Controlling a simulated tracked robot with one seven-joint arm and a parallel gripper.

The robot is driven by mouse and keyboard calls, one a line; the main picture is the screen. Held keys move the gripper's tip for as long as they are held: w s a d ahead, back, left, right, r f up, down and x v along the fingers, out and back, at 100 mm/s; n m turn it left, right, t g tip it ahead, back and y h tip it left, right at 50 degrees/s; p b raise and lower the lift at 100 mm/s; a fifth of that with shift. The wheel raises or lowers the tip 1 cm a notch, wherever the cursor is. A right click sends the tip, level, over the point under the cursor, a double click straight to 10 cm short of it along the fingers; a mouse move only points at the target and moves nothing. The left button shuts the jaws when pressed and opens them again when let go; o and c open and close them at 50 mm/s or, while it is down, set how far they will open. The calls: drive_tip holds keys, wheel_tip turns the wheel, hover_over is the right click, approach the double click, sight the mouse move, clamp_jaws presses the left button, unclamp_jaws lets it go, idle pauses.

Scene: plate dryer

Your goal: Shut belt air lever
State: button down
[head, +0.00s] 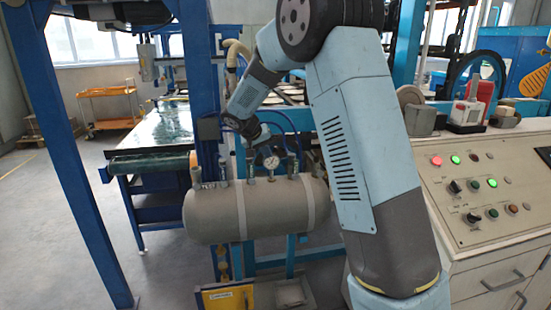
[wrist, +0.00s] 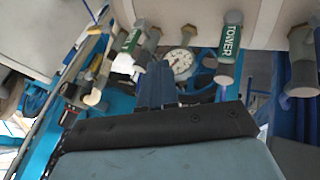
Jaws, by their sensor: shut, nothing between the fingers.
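A grey air tank (head: 262,212) lies on a blue stand, with several valves and levers along its top and a round white gauge (head: 271,162) near the middle. In the wrist view, one lever carries a green label reading TOWER (wrist: 230,42), right of the gauge (wrist: 181,63). Another lever with a green label (wrist: 132,42) is left of the gauge; its text is too small to read. I cannot tell which lever is the belt air one. My gripper (head: 260,140) is shut and empty just above the valve row. Its fingers (wrist: 155,85) show below the gauge.
Blue posts (head: 205,80) and blue hoses stand close to the valves. A control panel (head: 485,190) with lit buttons is at right. A conveyor (head: 155,165) and an orange cart (head: 108,92) are at left. Some grey floor is clear at left.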

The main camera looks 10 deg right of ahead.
sight(295, 170)
drive_tip(key=w+d+f, duration=0.3)
drive_tip(key=d+f, duration=0.4)
drive_tip(key=d, duration=0.1)
drive_tip(key=shift+w+d+f, duration=0.15)
drive_tip(key=shift+w+d, duration=0.05)
drive_tip(key=shift+a, duration=0.15)
idle(0.4)
drive_tip(key=shift+y, duration=0.3)
